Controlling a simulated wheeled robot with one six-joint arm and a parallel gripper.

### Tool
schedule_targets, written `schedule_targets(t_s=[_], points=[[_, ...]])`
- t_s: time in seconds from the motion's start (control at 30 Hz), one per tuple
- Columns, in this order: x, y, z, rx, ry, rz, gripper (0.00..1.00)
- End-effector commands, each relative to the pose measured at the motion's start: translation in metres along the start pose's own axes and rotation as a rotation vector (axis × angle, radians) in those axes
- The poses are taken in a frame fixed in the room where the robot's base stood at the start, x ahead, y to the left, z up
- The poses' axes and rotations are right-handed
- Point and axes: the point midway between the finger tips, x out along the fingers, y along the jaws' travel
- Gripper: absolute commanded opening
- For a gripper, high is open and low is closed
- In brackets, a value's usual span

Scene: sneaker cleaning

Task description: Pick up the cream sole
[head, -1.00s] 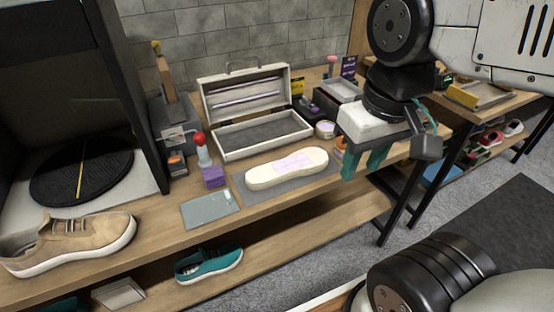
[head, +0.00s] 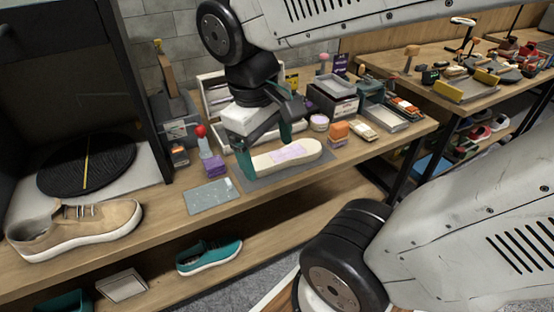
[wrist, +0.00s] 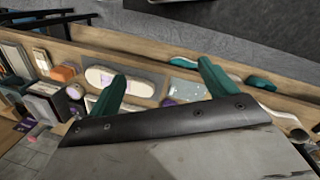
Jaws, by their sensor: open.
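The cream sole (head: 288,155) lies flat on a grey mat (head: 318,165) on the wooden bench, with a pale purple patch on its top. My gripper (head: 264,152) has teal fingers and is open and empty. In the head view it is over the left end of the sole and hides part of it. I cannot tell whether a finger touches the sole. In the wrist view the sole (wrist: 122,82) lies beyond the left finger of my gripper (wrist: 160,85), whose fingers are spread wide.
An open case (head: 212,90) stands behind my gripper. A red-topped bottle and purple block (head: 215,165) and a glassy grey plate (head: 208,197) are left of the mat. An orange block (head: 338,131) and a round tin (head: 319,122) are behind the sole. A tan sneaker (head: 75,222) sits at left.

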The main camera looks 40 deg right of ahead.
Motion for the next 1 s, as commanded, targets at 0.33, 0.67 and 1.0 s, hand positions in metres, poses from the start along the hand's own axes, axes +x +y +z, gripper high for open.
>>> schedule_targets(t_s=[0.33, 0.67, 1.0], points=[[0.052, 0.041, -0.073, -0.39, -0.397, 0.261, 0.84], [0.123, 0.059, -0.149, -0.793, -0.737, 0.472, 0.84], [0.172, 0.06, -0.186, -1.013, -0.903, 0.573, 0.84]])
